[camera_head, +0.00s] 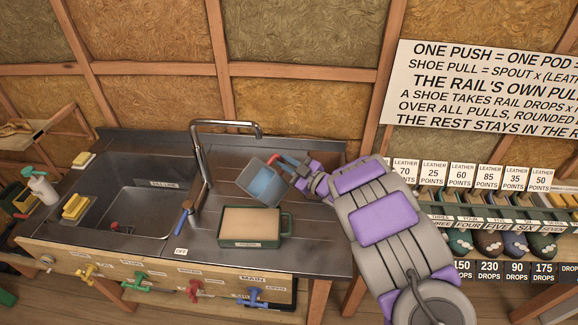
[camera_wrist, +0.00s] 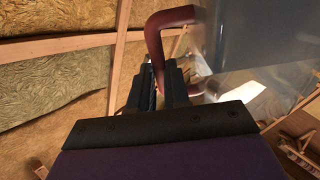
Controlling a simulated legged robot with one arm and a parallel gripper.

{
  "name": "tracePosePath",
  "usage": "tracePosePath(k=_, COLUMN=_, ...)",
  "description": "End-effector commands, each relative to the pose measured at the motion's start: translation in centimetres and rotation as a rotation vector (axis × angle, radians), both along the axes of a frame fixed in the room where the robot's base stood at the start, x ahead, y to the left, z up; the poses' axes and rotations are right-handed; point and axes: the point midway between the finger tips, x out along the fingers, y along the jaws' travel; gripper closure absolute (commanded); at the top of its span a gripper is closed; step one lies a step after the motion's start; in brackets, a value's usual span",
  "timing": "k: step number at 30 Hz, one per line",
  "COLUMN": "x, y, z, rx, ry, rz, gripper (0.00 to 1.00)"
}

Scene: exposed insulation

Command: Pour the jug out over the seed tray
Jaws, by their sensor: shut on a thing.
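The jug (camera_head: 261,183) is a clear container with blue liquid inside and a red handle. It is tilted and held above the counter, behind and above the seed tray. The seed tray (camera_head: 249,241) is a green box with a pale tan fill, on the metal counter right of the sink. My gripper (camera_head: 298,171) is shut on the jug's red handle. In the wrist view my gripper's dark jaws (camera_wrist: 172,85) close around the red handle (camera_wrist: 160,40), and the jug's grey clear wall (camera_wrist: 260,35) fills the upper right. I cannot tell whether any liquid is leaving the jug.
A tall metal tap (camera_head: 204,165) rises left of the jug, its spout near it. The sink basin (camera_head: 130,195) lies further left, with yellow sponges and a spray bottle (camera_head: 41,188) beside it. Coloured valves (camera_head: 192,289) line the counter front. A shoe rack (camera_head: 500,225) stands right.

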Motion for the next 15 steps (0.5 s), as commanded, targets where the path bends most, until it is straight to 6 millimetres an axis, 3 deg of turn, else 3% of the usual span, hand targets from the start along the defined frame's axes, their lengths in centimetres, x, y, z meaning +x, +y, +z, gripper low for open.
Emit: tracePosePath(k=15, x=-0.13, y=-0.11, z=0.70, rx=-0.046, ry=-0.067, rz=-0.001, gripper=1.00)
